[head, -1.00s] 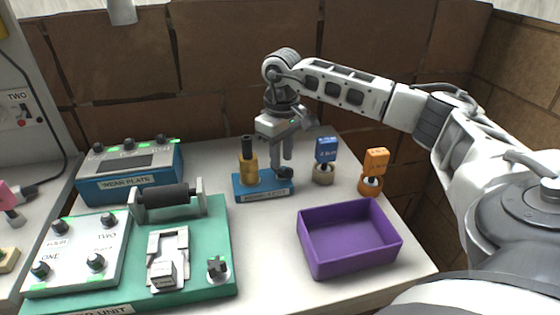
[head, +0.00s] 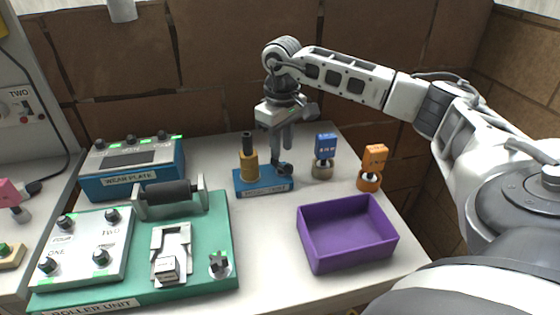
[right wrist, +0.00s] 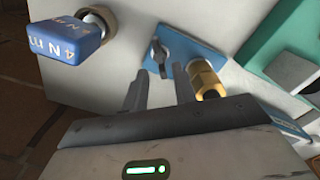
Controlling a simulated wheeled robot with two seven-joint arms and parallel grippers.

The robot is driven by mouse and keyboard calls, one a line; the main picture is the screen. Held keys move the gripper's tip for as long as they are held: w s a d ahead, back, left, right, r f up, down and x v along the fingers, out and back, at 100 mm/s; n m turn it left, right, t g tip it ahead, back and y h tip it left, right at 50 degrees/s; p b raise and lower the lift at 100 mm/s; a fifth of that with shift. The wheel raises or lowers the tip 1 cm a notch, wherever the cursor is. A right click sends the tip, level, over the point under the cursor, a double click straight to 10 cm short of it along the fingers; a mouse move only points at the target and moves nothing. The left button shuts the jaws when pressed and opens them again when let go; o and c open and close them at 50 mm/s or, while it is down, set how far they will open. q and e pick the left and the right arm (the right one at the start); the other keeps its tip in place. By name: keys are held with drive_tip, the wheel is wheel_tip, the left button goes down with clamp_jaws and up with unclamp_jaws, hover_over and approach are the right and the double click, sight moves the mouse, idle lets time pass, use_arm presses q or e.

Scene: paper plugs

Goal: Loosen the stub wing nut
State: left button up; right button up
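A small blue base (head: 246,187) stands on the table with a brass post (head: 249,165) that has a black top. A dark wing nut (head: 284,169) sits on the base, right of the post. In the right wrist view the wing nut (right wrist: 158,54) shows on the blue plate (right wrist: 190,46), beside the brass fitting (right wrist: 207,80). My right gripper (head: 284,147) points down just above the wing nut. In the right wrist view its fingers (right wrist: 160,84) are apart with nothing between them, and the wing nut appears just beyond the gap. My left gripper is out of view.
A blue-tagged plug (head: 324,156) and an orange-tagged plug (head: 372,168) stand to the right. A purple tray (head: 348,237) is empty at the front right. The green roller unit (head: 205,275) and the blue wear plate box (head: 130,168) fill the left.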

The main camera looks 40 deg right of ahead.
sight(282, 160)
drive_tip(key=shift+f+b, duration=1.25)
drive_tip(key=shift+f, duration=0.65)
clamp_jaws()
drive_tip(key=shift+n+b, duration=0.3)
drive_tip(key=shift+n, duration=0.2)
